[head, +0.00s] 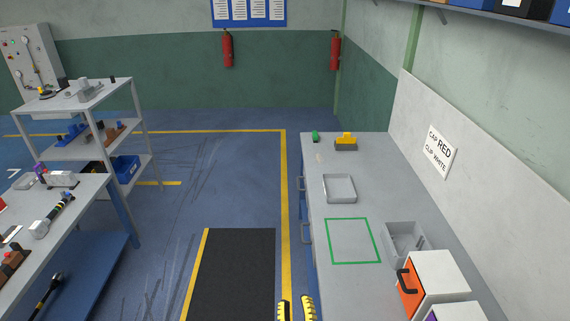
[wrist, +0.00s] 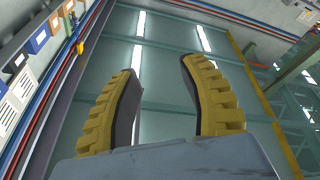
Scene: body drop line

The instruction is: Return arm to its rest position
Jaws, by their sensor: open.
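My gripper (head: 296,309) shows at the bottom edge of the head view, with two yellow ridged fingertips left of the grey workbench (head: 335,290). The fingertips are apart with nothing between them. In the wrist view my gripper (wrist: 160,95) points up toward the ceiling lights, its two yellow-and-dark fingers spread and empty. The rest of my arm is not in the head view.
The workbench bears a grey tray (head: 340,188), a green taped square (head: 352,241), a grey bin (head: 404,238), an orange-fronted drawer box (head: 432,282) and a yellow-topped item (head: 346,141). A shelf rack (head: 90,125) and another table (head: 70,215) stand left. The floor between is clear, with a black mat (head: 235,275).

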